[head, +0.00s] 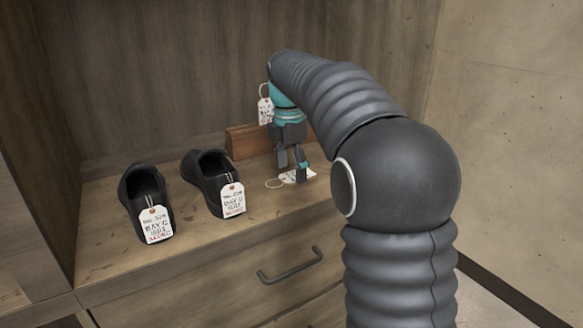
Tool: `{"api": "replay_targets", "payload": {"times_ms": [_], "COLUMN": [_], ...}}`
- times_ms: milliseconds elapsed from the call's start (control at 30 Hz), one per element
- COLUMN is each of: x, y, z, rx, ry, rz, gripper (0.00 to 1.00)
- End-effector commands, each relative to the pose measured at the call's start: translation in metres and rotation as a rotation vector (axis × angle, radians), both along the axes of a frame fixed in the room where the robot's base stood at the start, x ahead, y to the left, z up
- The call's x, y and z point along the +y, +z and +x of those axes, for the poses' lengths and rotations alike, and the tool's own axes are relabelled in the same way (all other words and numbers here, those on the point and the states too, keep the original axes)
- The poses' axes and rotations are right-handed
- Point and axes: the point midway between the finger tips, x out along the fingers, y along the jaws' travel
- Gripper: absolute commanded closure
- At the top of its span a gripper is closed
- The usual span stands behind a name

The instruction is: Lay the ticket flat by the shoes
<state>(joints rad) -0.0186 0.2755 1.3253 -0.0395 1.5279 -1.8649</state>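A white ticket (290,178) with a thin string loop lies on the wooden counter, right of the shoes. Two black shoes stand side by side, the left shoe (135,188) and the right shoe (205,180), each with a written white tag at its front. My gripper (292,170) points down over the ticket, its two fingers apart. The right fingertip overlaps the ticket in the picture; I cannot tell whether it touches it. Part of the ticket's writing is hidden by the finger.
Another white tag (265,110) hangs by a loop beside my wrist; its support is hidden. A reddish-brown wooden block (241,143) stands at the back of the counter (110,260). A drawer with a dark handle (290,266) is below. The counter between the right shoe and ticket is clear.

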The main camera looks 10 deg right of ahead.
Motion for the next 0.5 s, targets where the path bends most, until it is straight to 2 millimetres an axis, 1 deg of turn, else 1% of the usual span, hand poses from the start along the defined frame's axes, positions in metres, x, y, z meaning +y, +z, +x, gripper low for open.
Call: {"api": "replay_targets", "payload": {"times_ms": [267, 367, 500], "x": [0.000, 0.000, 0.001], "y": [0.003, 0.011, 0.035], "z": [0.000, 0.000, 0.000], "rx": [-0.001, -0.001, -0.003], "ry": [0.000, 0.000, 0.000], "rz": [0.000, 0.000, 0.000], "gripper": [0.23, 0.23, 0.23]}}
